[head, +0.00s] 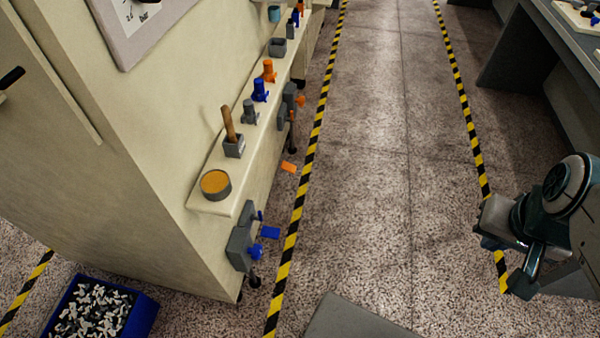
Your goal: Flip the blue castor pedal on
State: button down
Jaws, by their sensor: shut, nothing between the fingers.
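The blue castor pedal (270,232) sticks out to the right from a grey bracket (240,248) low on the near corner of the cream machine. Smaller blue parts show just above and below it. A dark castor (254,281) shows below the bracket, near the floor. The pedal's exact tilt is hard to tell from here. My gripper (520,284) is at the far right of the picture, shut and empty. It is well apart from the pedal, across the aisle.
The cream machine (120,160) fills the left. Its ledge bears a round orange-topped tin (215,185), a brush-like handle in a grey cup (233,147) and several knobs. An orange pedal (288,167) sits farther along. A blue bin (144,316) stands front left.

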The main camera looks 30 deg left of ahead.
aim_at(270, 231)
jog(key=u, duration=0.6)
jog(key=i, duration=1.2)
jog(key=u, duration=0.7)
